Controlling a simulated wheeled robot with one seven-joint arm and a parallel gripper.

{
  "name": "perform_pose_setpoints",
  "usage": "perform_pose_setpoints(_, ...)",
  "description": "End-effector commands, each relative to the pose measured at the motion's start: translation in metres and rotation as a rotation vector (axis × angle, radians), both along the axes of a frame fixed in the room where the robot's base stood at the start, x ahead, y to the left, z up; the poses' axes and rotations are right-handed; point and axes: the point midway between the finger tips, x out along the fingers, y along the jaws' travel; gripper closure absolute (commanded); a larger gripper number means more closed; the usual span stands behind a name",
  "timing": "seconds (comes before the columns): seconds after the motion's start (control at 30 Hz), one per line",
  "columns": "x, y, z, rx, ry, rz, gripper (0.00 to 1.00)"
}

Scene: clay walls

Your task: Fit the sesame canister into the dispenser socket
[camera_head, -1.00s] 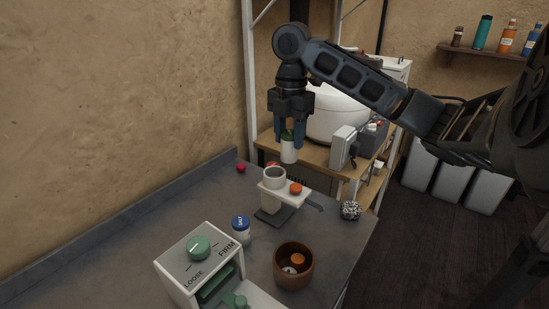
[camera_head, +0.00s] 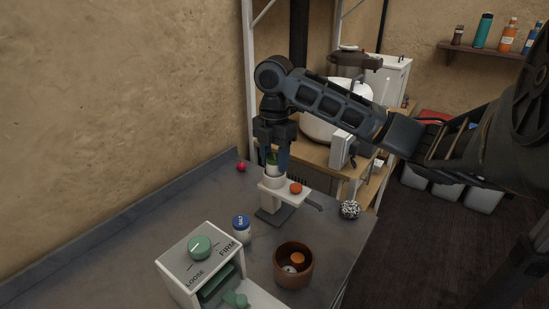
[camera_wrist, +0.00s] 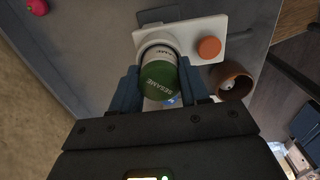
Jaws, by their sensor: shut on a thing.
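The sesame canister is white with a green lid that reads SESAME; its lid (camera_wrist: 158,82) shows in the wrist view and the canister (camera_head: 272,168) shows in the head view. My gripper (camera_head: 272,160) is shut on the canister near its lid, and its blue fingers (camera_wrist: 160,88) flank it in the wrist view. The dispenser (camera_head: 270,197) is cream with an orange button (camera_head: 295,188). Its round socket (camera_head: 274,182) is directly below the canister, whose lower end appears at or inside the rim. The canister looks slightly tilted in the wrist view. How deep it sits is hidden.
A blue-capped salt canister (camera_head: 241,228) and a brown bowl (camera_head: 293,266) stand in front of the dispenser. A white box with a green LOOSE/FIRM dial (camera_head: 199,247) is at the front left. A speckled ball (camera_head: 349,209) lies at the right.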

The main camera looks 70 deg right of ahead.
Motion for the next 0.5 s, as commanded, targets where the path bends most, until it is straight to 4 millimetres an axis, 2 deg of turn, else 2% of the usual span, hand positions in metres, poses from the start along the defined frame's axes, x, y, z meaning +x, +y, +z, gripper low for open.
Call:
perform_pose_setpoints(0.07,0.0001,0.0002,-0.0037,0.001,0.000,0.000,0.88)
perform_pose_setpoints(0.1,0.0000,0.0001,-0.0025,0.000,0.000,0.000,0.52)
perform_pose_setpoints(0.33,0.0000,0.0001,-0.0023,0.000,0.000,0.000,0.30)
perform_pose_setpoints(0.5,0.0000,0.0001,-0.0022,0.000,0.000,0.000,0.30)
